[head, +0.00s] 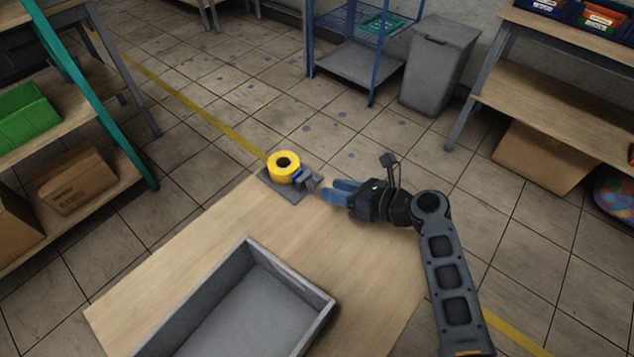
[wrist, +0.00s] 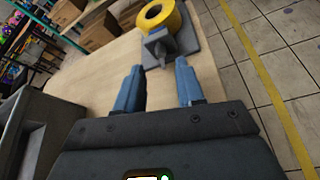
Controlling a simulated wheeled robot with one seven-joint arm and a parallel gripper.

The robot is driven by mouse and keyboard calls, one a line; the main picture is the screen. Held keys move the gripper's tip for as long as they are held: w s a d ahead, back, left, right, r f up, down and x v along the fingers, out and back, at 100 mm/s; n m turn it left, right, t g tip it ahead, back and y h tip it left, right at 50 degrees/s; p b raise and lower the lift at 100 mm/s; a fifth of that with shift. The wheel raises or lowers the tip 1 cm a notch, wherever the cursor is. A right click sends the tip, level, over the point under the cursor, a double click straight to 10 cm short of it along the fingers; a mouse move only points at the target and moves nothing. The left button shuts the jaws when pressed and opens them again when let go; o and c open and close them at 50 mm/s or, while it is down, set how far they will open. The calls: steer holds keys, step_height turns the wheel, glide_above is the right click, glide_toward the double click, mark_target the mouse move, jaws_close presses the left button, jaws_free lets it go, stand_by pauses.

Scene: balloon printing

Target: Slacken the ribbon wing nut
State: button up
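A yellow ribbon roll (head: 284,164) sits on a dark grey base plate (head: 268,180) at the far corner of the wooden table. It also shows at the top of the wrist view (wrist: 158,15). A grey wing-shaped piece (head: 311,182), likely the wing nut, sticks out from the near side of the roll's holder. In the wrist view this grey piece (wrist: 156,46) stands just beyond and between my fingertips. My gripper (head: 330,190) has blue fingers and is open, with a clear gap between them in the wrist view (wrist: 156,80).
A grey open tray (head: 318,298) stands on the near part of the table (head: 190,255); its wall shows at the left of the wrist view. Shelves with boxes stand at left and right. A blue rack and a grey bin (head: 438,65) stand behind on the tiled floor.

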mark_target(312, 185)
steer(key=x, duration=0.5)
jaws_close()
stand_by(0.3)
